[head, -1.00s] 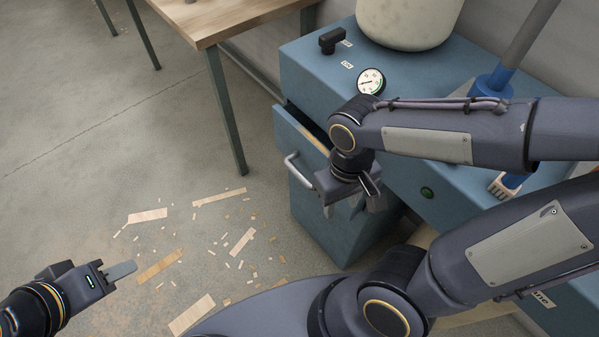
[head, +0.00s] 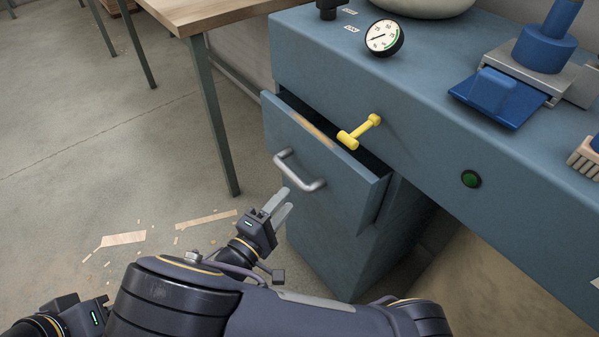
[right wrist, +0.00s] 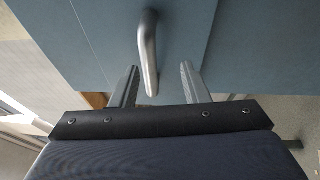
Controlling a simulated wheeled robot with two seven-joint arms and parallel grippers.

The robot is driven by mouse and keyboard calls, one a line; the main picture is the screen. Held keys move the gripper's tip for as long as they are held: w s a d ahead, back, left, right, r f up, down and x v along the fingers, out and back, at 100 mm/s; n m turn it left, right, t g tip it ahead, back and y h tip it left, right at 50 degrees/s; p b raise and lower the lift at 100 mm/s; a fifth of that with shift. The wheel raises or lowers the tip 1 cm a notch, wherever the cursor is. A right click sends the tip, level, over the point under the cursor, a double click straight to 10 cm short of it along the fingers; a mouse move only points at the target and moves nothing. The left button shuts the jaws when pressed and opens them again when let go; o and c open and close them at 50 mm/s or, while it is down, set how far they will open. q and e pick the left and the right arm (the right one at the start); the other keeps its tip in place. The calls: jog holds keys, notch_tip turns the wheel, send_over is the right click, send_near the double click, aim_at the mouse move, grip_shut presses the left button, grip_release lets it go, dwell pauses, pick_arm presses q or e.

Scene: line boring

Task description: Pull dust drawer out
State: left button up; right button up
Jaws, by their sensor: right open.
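The dust drawer (head: 330,180) is a blue-grey box front in the side of the blue cabinet. It stands partly out, with a dark gap along its top and a worn, tan patch on its upper edge. Its silver bar handle (head: 300,172) also shows in the right wrist view (right wrist: 149,55). My right gripper (head: 281,206) is open just below and in front of the handle. In the right wrist view its fingers (right wrist: 158,78) are spread either side of the handle's end; contact cannot be told. My left gripper (head: 103,314) is at the lower left, fingers hidden.
A yellow T-shaped knob (head: 360,132) sticks out above the drawer. A gauge (head: 384,37), a blue clamp (head: 500,92) and a brush (head: 586,158) are on the cabinet top. A green button (head: 471,179) is on its face. A wooden table (head: 215,12) stands behind. Wood scraps lie on the floor.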

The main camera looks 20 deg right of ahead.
aim_at(292, 175)
jog(key=w+d, duration=0.1)
jog(key=w, duration=0.1)
jog(key=w+d+r+t, duration=0.1)
jog(key=w+d, duration=0.1)
jog(key=w+d+r+n+t, duration=0.1)
jog(key=w, duration=0.1)
jog(key=shift+d, duration=0.15)
jog(key=shift+c, duration=0.2)
grip_shut()
